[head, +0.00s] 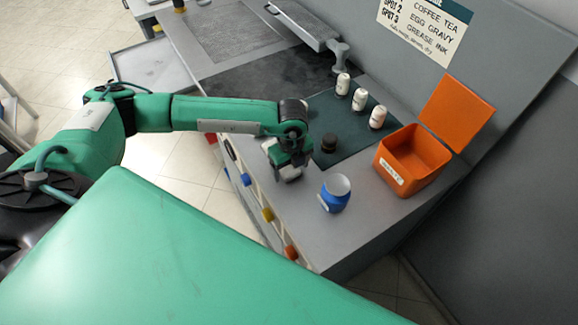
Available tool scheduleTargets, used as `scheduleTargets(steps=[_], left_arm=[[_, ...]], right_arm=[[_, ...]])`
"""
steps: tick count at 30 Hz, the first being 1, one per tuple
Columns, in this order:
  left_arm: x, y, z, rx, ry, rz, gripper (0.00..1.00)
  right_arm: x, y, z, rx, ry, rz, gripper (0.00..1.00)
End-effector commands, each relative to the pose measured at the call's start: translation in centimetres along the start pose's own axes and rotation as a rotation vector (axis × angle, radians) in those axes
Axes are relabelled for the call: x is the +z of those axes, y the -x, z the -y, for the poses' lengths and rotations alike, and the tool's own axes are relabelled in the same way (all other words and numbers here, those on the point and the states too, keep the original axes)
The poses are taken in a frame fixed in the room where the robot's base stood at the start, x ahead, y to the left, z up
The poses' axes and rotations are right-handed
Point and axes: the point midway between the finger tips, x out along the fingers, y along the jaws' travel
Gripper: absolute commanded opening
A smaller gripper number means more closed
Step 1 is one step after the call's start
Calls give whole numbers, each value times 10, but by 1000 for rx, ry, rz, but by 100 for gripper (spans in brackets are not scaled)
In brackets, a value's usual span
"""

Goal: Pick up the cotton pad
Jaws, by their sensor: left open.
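A small blue tub (335,194) stands on the grey counter near its front edge. Its opening looks whitish inside, but I cannot tell whether that is cotton pads. No separate cotton pad can be made out. My left gripper (289,176) is open and points down near the counter's front edge, to the left of the blue tub and apart from it. What lies directly under its fingers is hidden. My right gripper is out of view.
An orange bin (411,160) with its lid raised stands right of the tub. Three white bottles (360,99) and a dark round jar (329,143) are on a dark mat (328,110). Coloured items (268,214) line the counter front. A sign (425,28) hangs behind.

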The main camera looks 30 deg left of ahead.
Motion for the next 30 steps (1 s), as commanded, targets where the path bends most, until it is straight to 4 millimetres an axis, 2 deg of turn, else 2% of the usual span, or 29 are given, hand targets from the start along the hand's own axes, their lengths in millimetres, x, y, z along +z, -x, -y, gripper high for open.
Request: scheduleTargets(steps=[4,10,11,15,18,20,30], left_arm=[[0,-10,0,0,-1,0,76],[0,-12,0,-1,-2,0,76],[0,-12,0,-1,-2,0,72],[0,-12,0,0,-1,0,45],[0,-12,0,0,-1,0,29],[0,-12,0,0,-1,0,25],[0,-6,0,-1,-1,-1,25]], right_arm=[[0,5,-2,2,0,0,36],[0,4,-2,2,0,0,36],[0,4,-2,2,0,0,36],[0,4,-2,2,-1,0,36],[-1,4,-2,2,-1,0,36],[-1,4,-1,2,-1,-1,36],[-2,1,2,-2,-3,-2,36]])
